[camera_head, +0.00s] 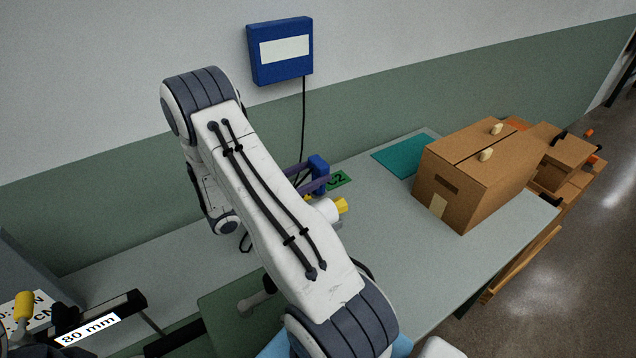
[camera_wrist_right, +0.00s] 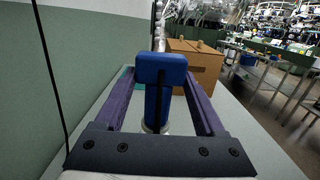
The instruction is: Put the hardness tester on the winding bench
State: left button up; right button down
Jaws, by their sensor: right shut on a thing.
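The hardness tester appears to be the blue upright device (camera_head: 318,168) between the purple fingers of my right gripper (camera_head: 312,182). In the right wrist view the blue tester (camera_wrist_right: 160,70) has a wide head and narrower stem, with a pale part below. My right gripper (camera_wrist_right: 158,88) is shut on it, one finger at each side. It is over the grey-topped bench (camera_head: 405,265), near the wall side; the tester's lower end is partly hidden, so I cannot tell whether it touches the top. My left gripper is not in view.
A brown carton (camera_head: 478,180) stands on the bench to the right, beside a teal mat (camera_head: 402,158). A green label (camera_head: 340,180) lies behind the gripper. A blue wall box (camera_head: 281,52) has a hanging cable. A fixture marked 80 mm (camera_head: 88,330) is at lower left.

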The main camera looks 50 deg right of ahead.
aim_at(392, 268)
jog(key=z, duration=0.2)
jog(key=k, duration=1.5)
jog(key=z, duration=1)
